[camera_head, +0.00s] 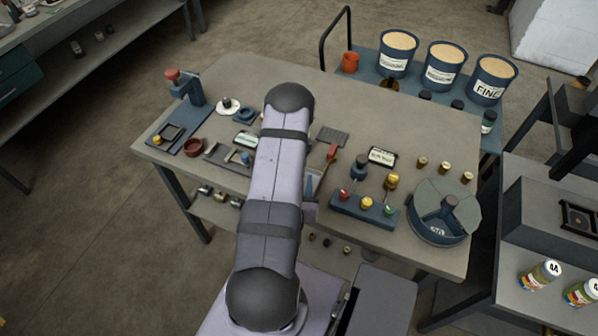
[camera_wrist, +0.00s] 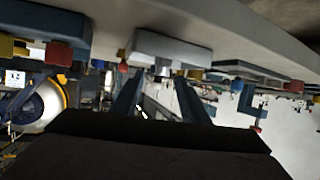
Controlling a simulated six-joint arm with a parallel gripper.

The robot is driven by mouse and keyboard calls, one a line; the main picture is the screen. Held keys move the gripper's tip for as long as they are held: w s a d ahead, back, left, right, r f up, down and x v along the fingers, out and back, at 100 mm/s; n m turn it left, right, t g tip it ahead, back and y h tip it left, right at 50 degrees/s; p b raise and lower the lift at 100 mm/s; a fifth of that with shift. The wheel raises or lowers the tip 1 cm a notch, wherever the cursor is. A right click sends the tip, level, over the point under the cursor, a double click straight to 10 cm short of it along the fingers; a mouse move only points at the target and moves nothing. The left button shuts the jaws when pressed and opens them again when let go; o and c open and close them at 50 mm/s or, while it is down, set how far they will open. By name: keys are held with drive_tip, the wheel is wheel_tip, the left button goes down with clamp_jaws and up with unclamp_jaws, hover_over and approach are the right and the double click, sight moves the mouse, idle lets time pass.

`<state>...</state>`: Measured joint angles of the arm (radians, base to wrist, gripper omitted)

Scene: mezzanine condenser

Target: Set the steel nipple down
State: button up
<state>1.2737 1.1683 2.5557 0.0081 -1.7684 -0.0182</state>
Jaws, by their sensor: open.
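I cannot pick out the steel nipple for certain in either view. In the wrist view, my gripper (camera_wrist: 158,100) shows two dark fingers standing apart, with no object clearly held between them. A small pale grey piece (camera_wrist: 161,70) shows beyond the fingertips, close to a light grey block (camera_wrist: 172,48); I cannot tell whether it is the nipple. In the head view, my arm reaches over the workbench (camera_head: 240,85) and hides my gripper and the bench under it.
A blue rack with coloured knobs (camera_head: 364,208) and a round grey-green device (camera_head: 443,212) stand right of my arm. Labelled buckets (camera_head: 446,65) stand behind. The bench's back middle is clear.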

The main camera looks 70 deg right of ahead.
drive_tip(key=shift+a, duration=0.2)
drive_tip(key=b+x, duration=0.2)
drive_tip(key=b, duration=0.1)
drive_tip(key=shift+w+d+f, duration=0.15)
drive_tip(key=shift+d+f, duration=0.05)
drive_tip(key=shift+d, duration=0.1)
drive_tip(key=shift+w+d, duration=0.1)
drive_tip(key=shift+d, duration=0.25)
drive_tip(key=shift+p+x, duration=0.35)
drive_tip(key=shift+x, duration=0.4)
clamp_jaws()
